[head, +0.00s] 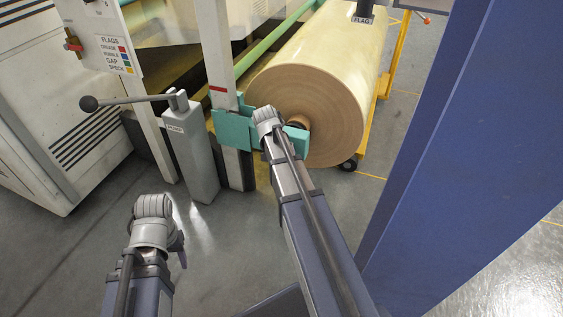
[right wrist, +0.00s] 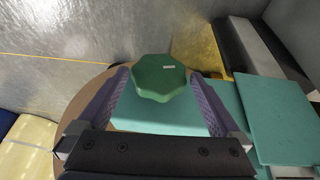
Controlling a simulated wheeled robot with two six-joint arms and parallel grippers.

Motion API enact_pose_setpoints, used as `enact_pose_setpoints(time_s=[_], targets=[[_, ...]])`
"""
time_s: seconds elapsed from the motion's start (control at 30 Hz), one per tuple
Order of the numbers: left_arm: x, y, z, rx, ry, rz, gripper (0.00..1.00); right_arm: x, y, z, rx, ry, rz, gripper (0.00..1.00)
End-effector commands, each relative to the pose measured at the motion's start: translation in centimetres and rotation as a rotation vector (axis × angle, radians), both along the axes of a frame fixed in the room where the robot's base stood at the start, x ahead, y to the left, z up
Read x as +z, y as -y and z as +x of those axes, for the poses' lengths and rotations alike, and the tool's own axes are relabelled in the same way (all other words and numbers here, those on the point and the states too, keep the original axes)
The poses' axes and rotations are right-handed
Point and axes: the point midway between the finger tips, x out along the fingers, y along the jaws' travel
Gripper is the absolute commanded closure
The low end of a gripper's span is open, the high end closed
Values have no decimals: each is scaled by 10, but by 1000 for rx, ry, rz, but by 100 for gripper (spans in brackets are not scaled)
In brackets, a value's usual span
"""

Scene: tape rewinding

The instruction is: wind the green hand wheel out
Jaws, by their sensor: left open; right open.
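The green hand wheel (right wrist: 160,80) is an eight-sided knob with a small pale label on its face. In the right wrist view it sits between the fingertips of my right gripper (right wrist: 159,84). That gripper is open, with a finger on each side of the wheel and narrow gaps showing. In the head view my right arm reaches to the teal bracket (head: 232,130) at the end of the big roll (head: 305,105) and hides the wheel. My left gripper (head: 179,248) hangs low at the lower left, open and empty, partly hidden by its wrist.
A grey post (head: 190,150) with a ball-ended lever (head: 125,101) stands left of the bracket. A yellow frame (head: 395,55) on a caster is behind the roll. A large blue column (head: 460,150) fills the right. Floor between my arms is clear.

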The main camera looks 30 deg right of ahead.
Motion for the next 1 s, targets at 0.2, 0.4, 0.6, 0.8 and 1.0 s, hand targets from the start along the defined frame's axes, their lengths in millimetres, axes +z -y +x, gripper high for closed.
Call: enact_pose_setpoints(time_s=[0.2, 0.4, 0.6, 0.8, 1.0], targets=[[-27, 0, 0, 0, 2, -1, 50, -27, 9, 6, 0, 0, 0, 0], [-29, 0, 0, 0, 2, -1, 50, -29, 10, 7, 0, 0, 0, 0], [-28, 0, 0, 0, 2, -1, 50, -28, 10, 6, 0, 0, 0, 6], [-28, 0, 0, 0, 2, -1, 50, -28, 10, 6, 0, 0, 0, 28], [-28, 0, 0, 0, 2, -1, 50, -28, 10, 6, 0, -1, -1, 51]])
